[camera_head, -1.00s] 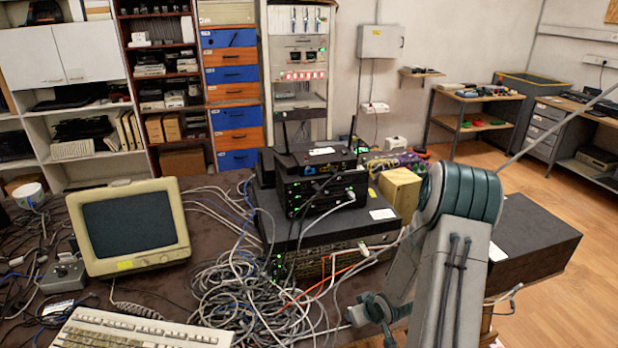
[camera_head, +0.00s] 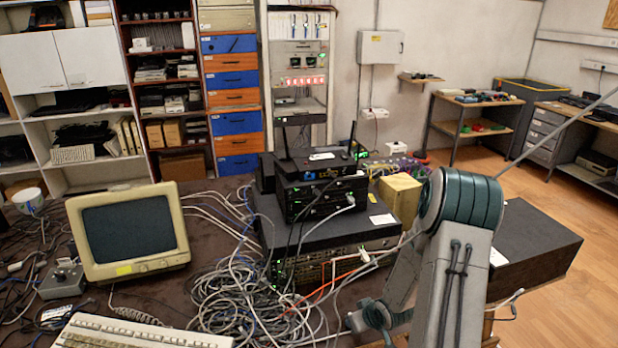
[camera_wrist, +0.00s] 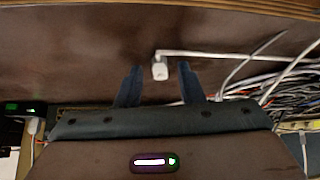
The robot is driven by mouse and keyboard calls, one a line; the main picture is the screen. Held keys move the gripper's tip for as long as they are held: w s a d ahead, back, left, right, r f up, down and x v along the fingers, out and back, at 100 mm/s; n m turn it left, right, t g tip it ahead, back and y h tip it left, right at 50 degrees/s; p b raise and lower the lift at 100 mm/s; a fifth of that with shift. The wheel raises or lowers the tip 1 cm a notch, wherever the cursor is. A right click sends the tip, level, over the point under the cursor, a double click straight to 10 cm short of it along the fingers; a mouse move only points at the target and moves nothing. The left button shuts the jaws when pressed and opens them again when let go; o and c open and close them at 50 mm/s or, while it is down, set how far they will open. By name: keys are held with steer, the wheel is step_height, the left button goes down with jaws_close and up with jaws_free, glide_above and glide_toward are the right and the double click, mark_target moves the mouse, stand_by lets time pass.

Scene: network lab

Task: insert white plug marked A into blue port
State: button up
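My gripper (camera_wrist: 159,82) shows in the wrist view with its two dark blue fingers spread apart. A white plug (camera_wrist: 159,70) on a white cable lies over the brown tabletop, in line with the gap between the fingertips. The fingers do not visibly touch it. No letter is readable on it, so I cannot tell whether it is plug A. In the head view my fingers cannot be made out.
A tangle of grey cables (camera_head: 250,300) lies left of my arm, and more cables (camera_wrist: 270,90) show at right in the wrist view. A beige monitor (camera_head: 130,232) and keyboard (camera_head: 140,332) stand at left. A wooden edge (camera_wrist: 200,6) crosses the wrist view's top.

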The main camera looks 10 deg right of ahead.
jaws_close()
steer(key=shift+r, duration=0.15)
steer(key=shift+r+p, duration=2.15)
steer(key=shift+r, duration=0.25)
steer(key=c, duration=0.5)
jaws_free()
steer(key=shift+c, duration=0.2)
jaws_close()
